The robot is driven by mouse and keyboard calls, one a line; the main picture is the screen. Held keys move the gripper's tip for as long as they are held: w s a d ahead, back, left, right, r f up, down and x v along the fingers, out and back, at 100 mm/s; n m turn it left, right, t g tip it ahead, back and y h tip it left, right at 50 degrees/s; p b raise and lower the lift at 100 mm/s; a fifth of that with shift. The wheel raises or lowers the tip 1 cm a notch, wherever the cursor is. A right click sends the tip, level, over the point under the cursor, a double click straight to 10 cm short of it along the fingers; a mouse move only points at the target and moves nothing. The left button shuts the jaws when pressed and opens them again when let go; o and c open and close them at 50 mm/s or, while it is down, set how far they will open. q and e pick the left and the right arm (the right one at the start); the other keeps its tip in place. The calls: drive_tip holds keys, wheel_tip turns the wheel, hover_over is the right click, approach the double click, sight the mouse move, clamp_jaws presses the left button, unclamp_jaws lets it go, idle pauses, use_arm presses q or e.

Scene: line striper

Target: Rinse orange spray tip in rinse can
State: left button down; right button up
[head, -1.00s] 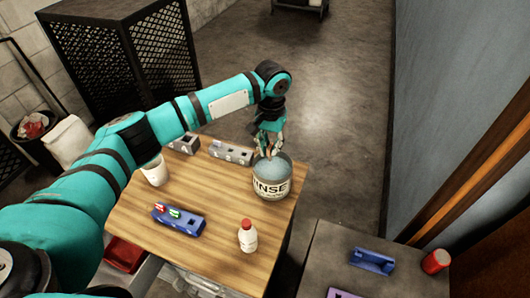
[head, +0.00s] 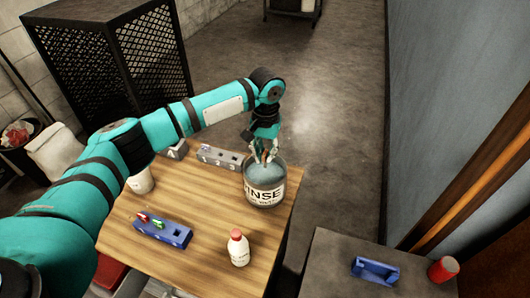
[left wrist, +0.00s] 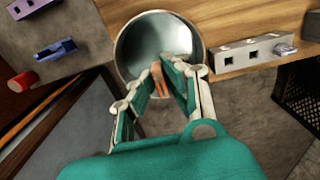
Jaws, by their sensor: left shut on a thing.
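The rinse can (head: 265,190) is a grey metal can with a white RINSE label, standing at the right edge of the wooden table. My left gripper (head: 266,156) points down over the can's mouth. In the left wrist view, the left gripper (left wrist: 168,78) is shut on the orange spray tip (left wrist: 158,78), which shows between the fingers over the open can (left wrist: 133,48). Whether the tip's lower end touches liquid in the can is hard to tell. My right gripper is in neither view.
A blue holder (head: 162,229) with red and green tips, a white bottle with a red cap (head: 238,248), a white cup (head: 141,180) and a grey slotted block (head: 219,158) stand on the table. A dark side table (head: 335,262) holds a blue holder (head: 375,270) and a red can (head: 443,269).

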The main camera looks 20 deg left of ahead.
sight(265, 166)
use_arm(q)
drive_tip(key=shift+f, duration=0.9)
wheel_tip(265, 166, down, 4)
drive_tip(key=shift+r+b, duration=0.25)
drive_tip(key=shift+b, duration=0.1)
drive_tip(key=shift+f, duration=0.75)
drive_tip(key=shift+f+b, duration=0.4)
drive_tip(key=shift+f, duration=0.6)
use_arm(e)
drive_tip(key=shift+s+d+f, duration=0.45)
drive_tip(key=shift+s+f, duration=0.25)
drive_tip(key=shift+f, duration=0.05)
use_arm(q)
drive_tip(key=shift+d, duration=0.15)
